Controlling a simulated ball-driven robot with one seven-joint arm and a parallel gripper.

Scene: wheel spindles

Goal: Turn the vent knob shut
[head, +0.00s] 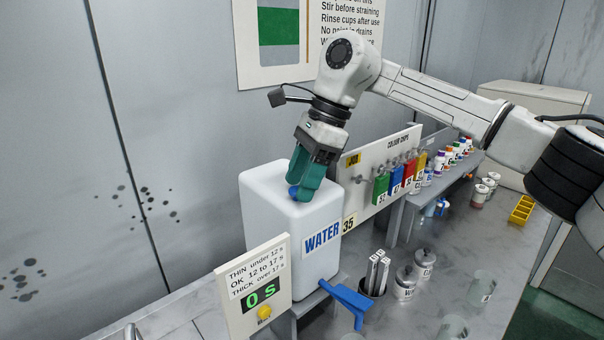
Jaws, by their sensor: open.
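The white water tank (285,225) stands on a raised stand at the bench's left part, with a blue WATER label. A small blue vent knob (293,192) shows on its top. My gripper (304,190) points down over the tank top with green fingers, open, around or right beside the knob. The fingers hide much of the knob, so contact and its turn position cannot be told. A blue tap (347,301) sticks out from the tank's lower front.
A timer sign (254,285) reading 0 s stands before the tank. A colour chips board (382,176) with coloured tags stands behind right. Lidded metal pots (405,283), a holder of metal bars (375,275) and glass cups (481,287) stand on the bench.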

